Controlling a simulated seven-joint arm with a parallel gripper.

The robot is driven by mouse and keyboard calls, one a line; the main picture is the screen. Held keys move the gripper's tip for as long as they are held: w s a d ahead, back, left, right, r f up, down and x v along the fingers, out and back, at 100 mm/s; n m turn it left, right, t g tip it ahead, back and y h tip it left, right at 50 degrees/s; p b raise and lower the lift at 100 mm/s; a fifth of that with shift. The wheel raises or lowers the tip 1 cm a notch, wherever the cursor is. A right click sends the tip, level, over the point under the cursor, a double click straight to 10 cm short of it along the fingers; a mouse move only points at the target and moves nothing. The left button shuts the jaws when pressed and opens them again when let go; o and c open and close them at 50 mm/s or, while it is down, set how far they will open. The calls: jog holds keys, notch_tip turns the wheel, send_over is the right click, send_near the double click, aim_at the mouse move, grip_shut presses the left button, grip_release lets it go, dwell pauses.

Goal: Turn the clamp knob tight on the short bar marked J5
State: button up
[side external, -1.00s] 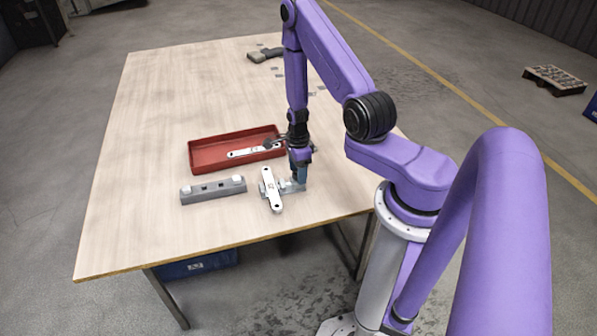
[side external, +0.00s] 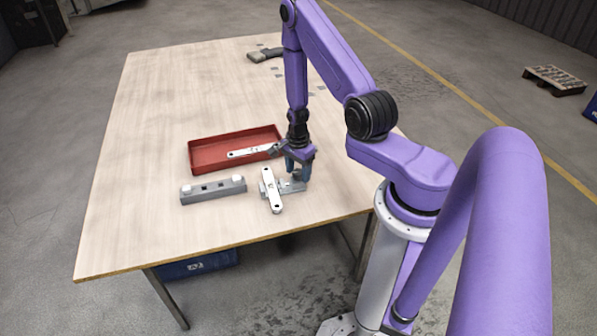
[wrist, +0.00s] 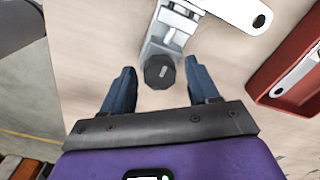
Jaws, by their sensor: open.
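A short pale bar (side external: 272,192) sits in a grey clamp (side external: 291,188) on the table. A dark mark shows on the bar, but I cannot read it. In the wrist view, the bar (wrist: 238,10) lies at the top and the clamp (wrist: 168,38) reaches toward me. The clamp's dark round knob (wrist: 159,72) has a pale line on its face. My gripper (wrist: 159,68) is open, with one blue-grey finger on each side of the knob and visible gaps. In the side view, my gripper (side external: 298,170) is over the knob end of the clamp.
A red tray (side external: 205,158) with another pale bar (side external: 250,152) in it stands behind the clamp. A grey block (side external: 213,190) with pale pieces on it lies to the left. A grey tool (side external: 265,55) is at the far edge. The table's front left is clear.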

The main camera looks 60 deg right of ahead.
jog(key=n, duration=1.2)
jog(key=shift+n, duration=0.3)
jog(key=c, duration=1)
jog(key=shift+o, duration=0.2)
